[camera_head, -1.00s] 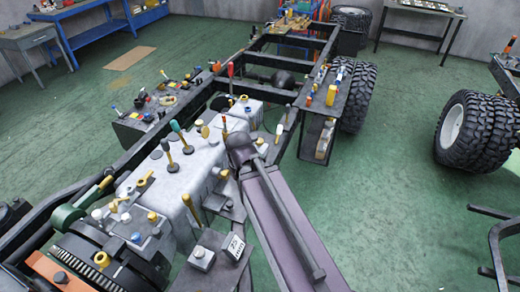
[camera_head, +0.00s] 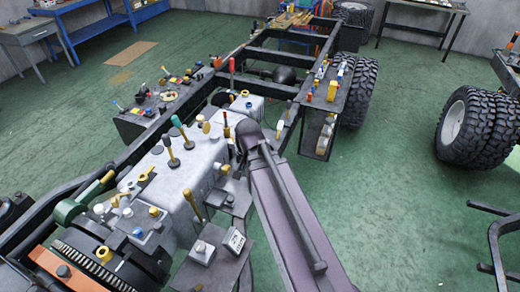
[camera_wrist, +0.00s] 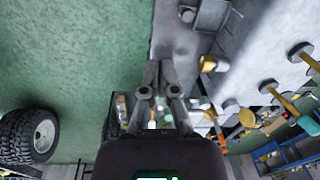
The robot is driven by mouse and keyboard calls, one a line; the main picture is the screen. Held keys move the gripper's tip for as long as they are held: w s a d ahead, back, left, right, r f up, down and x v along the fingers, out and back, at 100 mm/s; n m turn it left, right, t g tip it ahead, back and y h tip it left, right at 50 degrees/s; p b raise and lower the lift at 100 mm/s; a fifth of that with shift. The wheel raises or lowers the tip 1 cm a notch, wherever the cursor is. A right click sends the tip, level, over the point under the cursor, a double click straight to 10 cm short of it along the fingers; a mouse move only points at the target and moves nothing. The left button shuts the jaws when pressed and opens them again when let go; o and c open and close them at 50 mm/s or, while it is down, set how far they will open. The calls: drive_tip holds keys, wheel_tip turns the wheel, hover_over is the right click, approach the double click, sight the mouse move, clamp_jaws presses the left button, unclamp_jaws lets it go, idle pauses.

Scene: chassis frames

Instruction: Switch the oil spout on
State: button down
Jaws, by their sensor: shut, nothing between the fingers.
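I cannot tell for sure which fitting is the oil spout. Several yellow, green and red levers and knobs stand on the grey gearbox housing (camera_head: 180,185), among them a green-topped lever (camera_head: 181,130) and a yellow-handled lever (camera_head: 190,205). In the wrist view my gripper (camera_wrist: 159,70) points at the edge of a grey surface. Its fingers are close together with nothing seen between them. A yellow knob (camera_wrist: 208,63) lies to the right of the fingertips, apart from them. In the head view my arm hides the gripper.
The black chassis frame (camera_head: 270,58) runs to the back, with tyres (camera_head: 357,95) on its right. A small grey plate with a marked block (camera_head: 235,240) sits by my arm. More tyres (camera_head: 475,130) stand at right. Green floor (camera_head: 400,220) is open between.

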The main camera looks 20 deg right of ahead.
drive_tip(key=w+d+r+m+t, duration=0.1)
drive_tip(key=w+d+m, duration=0.2)
drive_tip(key=d+m, duration=0.4)
drive_tip(key=w+d+r+m+t+y+p, duration=0.1)
drive_tip(key=w+d+m, duration=0.3)
drive_tip(key=m, duration=1.2)
drive_tip(key=d+t, duration=0.1)
drive_tip(key=d, duration=0.3)
drive_tip(key=shift+w+r, duration=0.2)
drive_tip(key=shift+r, duration=0.05)
drive_tip(key=shift+f, duration=0.1)
drive_tip(key=w+a+f+b, duration=0.4)
drive_tip(key=w+f+b, duration=0.2)
drive_tip(key=f+b, duration=0.3)
drive_tip(key=shift+w, duration=0.35)
